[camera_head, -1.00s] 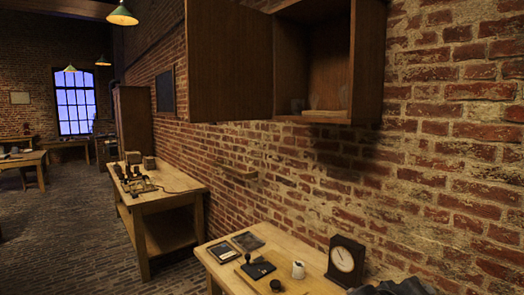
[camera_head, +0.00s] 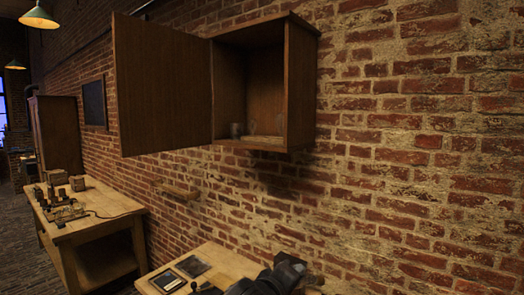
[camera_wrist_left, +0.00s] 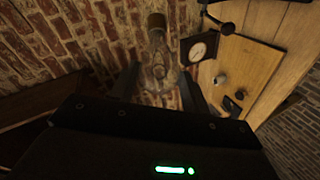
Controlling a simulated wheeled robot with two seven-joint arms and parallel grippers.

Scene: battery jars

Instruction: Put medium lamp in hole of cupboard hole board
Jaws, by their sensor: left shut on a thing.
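My left gripper (camera_wrist_left: 158,88) is shut on a clear glass lamp (camera_wrist_left: 158,58) with a brownish cap, which sits between the two dark fingers in the left wrist view. In the head view a dark part of my arm and gripper (camera_head: 285,270) shows low in the picture, above the table and below the cupboard; the lamp is not clear there. The open wall cupboard (camera_head: 303,85) has a pale hole board (camera_head: 255,143) on its floor, with small glass shapes (camera_head: 237,130) at it. Its holes cannot be made out. My right gripper is not in view.
The open cupboard door (camera_head: 160,85) juts out on the left. A small wall shelf (camera_head: 178,190) is below it. A workbench (camera_head: 100,228) is at left.

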